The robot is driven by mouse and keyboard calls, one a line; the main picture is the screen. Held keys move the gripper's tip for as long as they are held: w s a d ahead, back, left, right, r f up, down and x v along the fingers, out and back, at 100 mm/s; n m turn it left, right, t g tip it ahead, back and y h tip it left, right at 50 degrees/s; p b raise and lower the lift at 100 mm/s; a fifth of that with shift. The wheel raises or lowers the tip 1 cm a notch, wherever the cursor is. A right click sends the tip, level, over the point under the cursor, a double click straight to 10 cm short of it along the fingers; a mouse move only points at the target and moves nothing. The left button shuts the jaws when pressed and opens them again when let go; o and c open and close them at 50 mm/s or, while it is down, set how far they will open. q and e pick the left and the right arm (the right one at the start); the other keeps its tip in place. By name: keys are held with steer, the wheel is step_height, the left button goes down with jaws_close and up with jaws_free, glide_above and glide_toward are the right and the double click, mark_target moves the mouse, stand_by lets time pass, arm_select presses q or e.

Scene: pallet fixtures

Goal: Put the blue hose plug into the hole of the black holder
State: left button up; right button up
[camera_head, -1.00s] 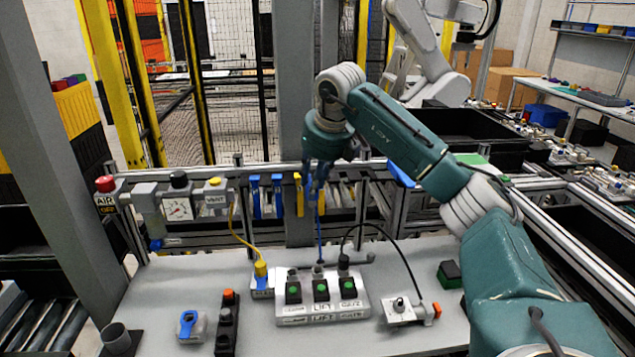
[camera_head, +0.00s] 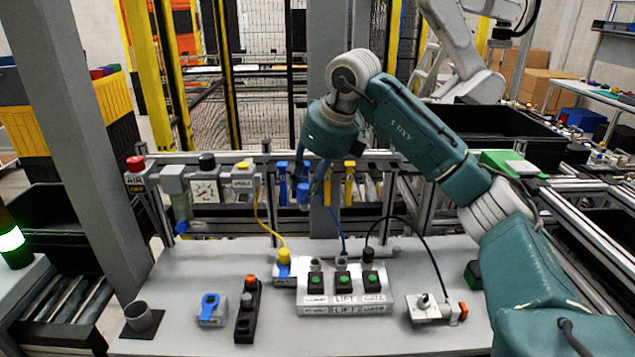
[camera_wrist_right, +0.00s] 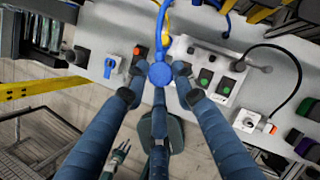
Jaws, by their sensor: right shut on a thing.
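The blue hose plug (camera_wrist_right: 160,74) shows in the right wrist view as a round blue end between the fingertips. My right gripper (camera_wrist_right: 160,84) is shut on it; in the head view the gripper (camera_head: 305,190) hangs in the air before the valve rail, above the table's back edge. The plug (camera_head: 304,195) is small and partly covered there. A blue hose (camera_head: 342,235) runs from it to the button box. The black holder (camera_head: 132,330) appears to be the black base with a grey, open-topped cup at the table's front left, well away from the gripper. A small claw-like shape (camera_wrist_right: 120,152), perhaps my left gripper, shows low in the wrist view.
The button box (camera_head: 343,296) has several green buttons. A yellow plug (camera_head: 284,257), a blue-handled fixture (camera_head: 211,310), a black strip (camera_head: 247,312) and a grey switch unit (camera_head: 425,308) stand around it. The valve rail lies behind. Bare table surrounds the holder.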

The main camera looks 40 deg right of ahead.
steer(key=s+a+n+g+y, duration=0.1)
steer(key=a+n+y, duration=0.2)
steer(key=a+n, duration=1.1)
steer(key=shift+s+a+f+m+g+b, duration=0.1)
steer(key=shift+a+f+m+b, duration=0.75)
steer(key=shift+f+b, duration=2.6)
steer(key=shift+s+a+f+m+g+b, duration=0.1)
steer(key=shift+a+f+m+b, duration=0.7)
steer(key=shift+f+b, duration=2.55)
steer(key=shift+a+f+m+g+b, duration=0.1)
steer(key=shift+a+f+m+b, duration=1.25)
steer(key=shift+f, duration=3.65)
steer(key=shift+d+n, duration=0.3)
steer(key=shift+d, duration=0.4)
steer(key=shift+b, duration=0.3)
steer(key=shift+f+b, duration=0.8)
steer(key=shift+f, duration=0.3)
